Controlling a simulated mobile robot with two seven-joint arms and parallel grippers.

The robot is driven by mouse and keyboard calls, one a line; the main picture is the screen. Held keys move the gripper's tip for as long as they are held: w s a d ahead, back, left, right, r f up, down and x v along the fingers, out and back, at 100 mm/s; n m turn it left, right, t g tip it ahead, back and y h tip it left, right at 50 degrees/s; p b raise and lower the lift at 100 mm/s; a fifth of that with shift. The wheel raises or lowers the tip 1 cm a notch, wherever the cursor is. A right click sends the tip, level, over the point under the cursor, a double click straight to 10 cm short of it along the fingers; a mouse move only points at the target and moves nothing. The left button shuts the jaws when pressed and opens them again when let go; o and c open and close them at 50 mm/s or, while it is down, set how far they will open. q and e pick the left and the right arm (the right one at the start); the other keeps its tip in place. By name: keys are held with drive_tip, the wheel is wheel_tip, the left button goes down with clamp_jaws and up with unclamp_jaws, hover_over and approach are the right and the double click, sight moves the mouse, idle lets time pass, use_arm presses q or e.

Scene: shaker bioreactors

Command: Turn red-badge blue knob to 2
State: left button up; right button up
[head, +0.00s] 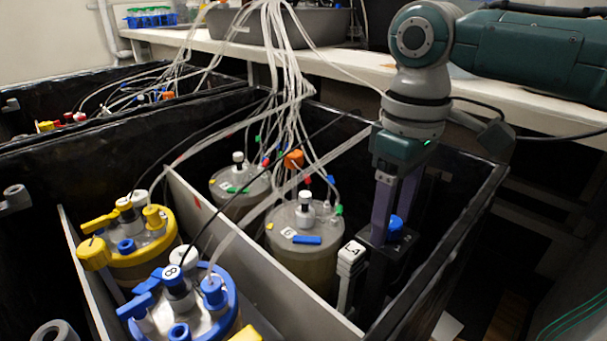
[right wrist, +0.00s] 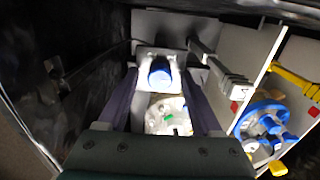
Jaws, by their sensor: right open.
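The blue knob (head: 396,224) sits on top of a dark post at the right end of the box. In the right wrist view the blue knob (right wrist: 159,73) is on a light plate, between the finger ends. My right gripper (head: 393,230) points down over it with its fingers open on either side. In the right wrist view the right gripper (right wrist: 160,80) shows a gap beside the knob; I cannot tell whether either finger touches it. The knob's pointer and scale are not readable, and no red badge is clear on it. My left gripper is not in view.
A white block marked A (head: 351,256) stands left of the post. Grey-lidded vessels (head: 304,232), a yellow-lidded one (head: 128,240) and a blue-lidded one (head: 185,305) fill the box. Tubes (head: 275,60) hang above them. The black box wall (head: 450,240) is close on the right.

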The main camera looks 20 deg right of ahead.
drive_tip(key=shift+c, duration=0.2)
clamp_jaws()
idle(0.4)
